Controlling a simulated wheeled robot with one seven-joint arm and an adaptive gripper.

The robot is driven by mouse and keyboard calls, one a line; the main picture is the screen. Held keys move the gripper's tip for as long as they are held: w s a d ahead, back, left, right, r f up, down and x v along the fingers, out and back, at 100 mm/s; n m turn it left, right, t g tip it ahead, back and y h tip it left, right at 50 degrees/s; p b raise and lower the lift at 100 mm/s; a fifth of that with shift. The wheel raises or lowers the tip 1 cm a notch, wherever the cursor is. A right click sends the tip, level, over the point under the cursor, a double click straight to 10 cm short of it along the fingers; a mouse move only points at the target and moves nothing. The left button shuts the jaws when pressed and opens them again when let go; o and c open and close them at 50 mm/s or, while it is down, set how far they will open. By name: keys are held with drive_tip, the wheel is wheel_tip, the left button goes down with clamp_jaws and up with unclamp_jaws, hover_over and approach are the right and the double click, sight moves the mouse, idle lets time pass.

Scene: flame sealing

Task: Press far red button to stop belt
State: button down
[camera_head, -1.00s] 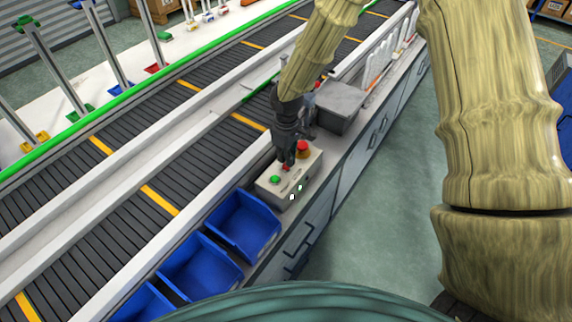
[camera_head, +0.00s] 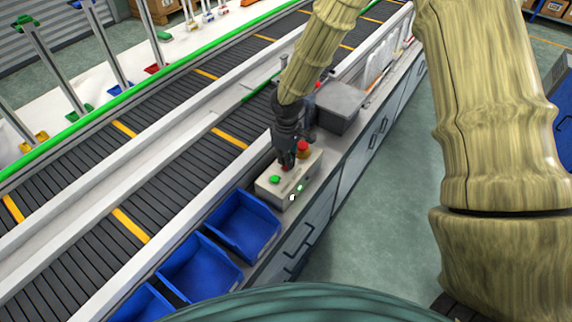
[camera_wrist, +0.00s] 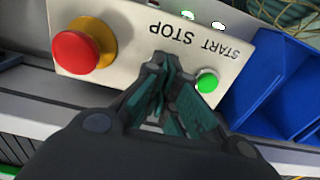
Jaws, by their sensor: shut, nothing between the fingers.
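A pale control box (camera_head: 290,186) stands on the counter beside the belt. It carries a green button (camera_head: 274,180) and a large red knob on a yellow collar (camera_head: 303,149). The wrist view shows the green button (camera_wrist: 207,82) right of my fingertips and the red knob (camera_wrist: 75,52) to their left, with START and STOP lettering upside down. My gripper (camera_head: 287,163) is shut, pointing down at the box between these two; it also shows in the wrist view (camera_wrist: 164,72). A bit of red shows by the fingertips in the head view; most of that spot is hidden. Contact cannot be told.
The dark slatted belt (camera_head: 165,195) with yellow stripes runs along the left of the box. Blue bins (camera_head: 243,222) stand close in front of the box. A grey box (camera_head: 338,103) stands behind my gripper. Open floor (camera_head: 385,225) lies to the right.

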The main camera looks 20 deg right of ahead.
drive_tip(key=shift+f, duration=0.25)
idle(0.3)
wheel_tip(320, 180, up, 8)
drive_tip(key=p, duration=0.6)
idle(0.3)
drive_tip(key=shift+s, duration=0.1)
idle(0.6)
